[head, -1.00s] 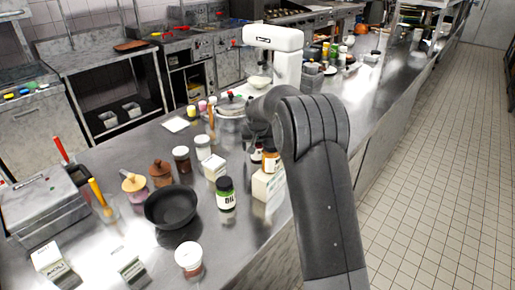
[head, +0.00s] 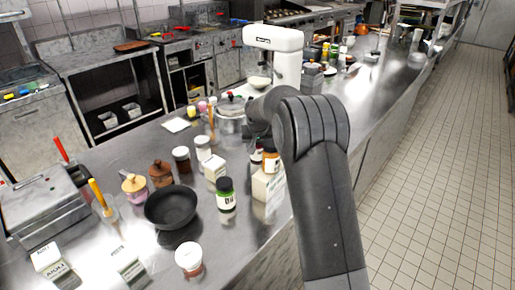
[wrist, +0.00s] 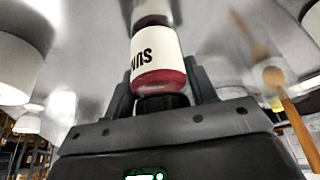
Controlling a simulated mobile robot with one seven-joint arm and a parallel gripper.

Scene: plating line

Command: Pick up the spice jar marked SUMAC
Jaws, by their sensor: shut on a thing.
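The SUMAC jar (wrist: 158,58) shows in the wrist view with a white label reading "SUM", upside down in the picture, over dark red contents. Its black lid (wrist: 163,102) sits between the two fingers. My gripper (wrist: 163,90) is shut on the jar at its lid end. The rest of the label is turned out of sight. In the head view my arm hides most of the gripper.
A pot (head: 231,112) stands behind. Surroundings in the wrist view are blurred.

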